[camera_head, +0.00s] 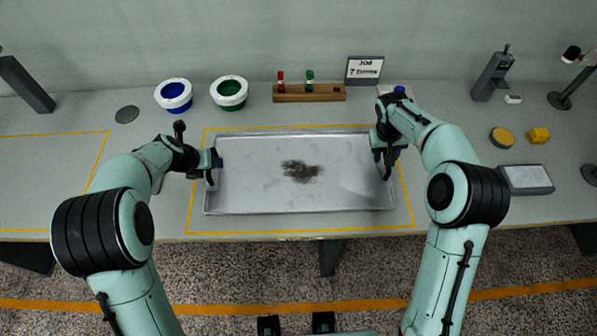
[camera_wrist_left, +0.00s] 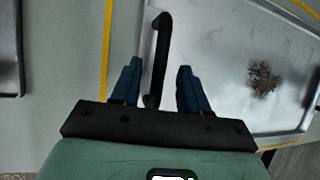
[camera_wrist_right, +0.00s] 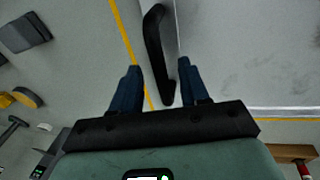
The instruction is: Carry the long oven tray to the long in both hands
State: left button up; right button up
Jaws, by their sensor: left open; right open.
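The long oven tray (camera_head: 300,205) is a shallow grey metal tray with a dark brown stain in its middle. It lies flat on the table inside a yellow outline, with a black handle at each short end. My left gripper (camera_head: 213,164) is open at the left end; in the left wrist view the left handle (camera_wrist_left: 158,60) stands between its open fingers (camera_wrist_left: 157,85). My right gripper (camera_head: 384,160) is open at the right end; in the right wrist view the right handle (camera_wrist_right: 157,50) stands between its fingers (camera_wrist_right: 160,88). I cannot tell if any finger touches a handle.
Behind the tray stand a blue-centred bowl (camera_head: 174,95), a green-centred bowl (camera_head: 229,93), a wooden rack (camera_head: 308,93) and a job sign (camera_head: 364,69). A grey box (camera_head: 526,180) and yellow pieces (camera_head: 538,135) lie at right. A second yellow outline (camera_head: 50,134) at left encloses bare table.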

pick_arm(q)
jog(key=v, duration=1.2)
pick_arm(e)
jog(key=v, duration=1.2)
pick_arm(q)
jog(key=shift+a+f, duration=0.1)
pick_arm(e)
jog(key=shift+s, duration=0.1)
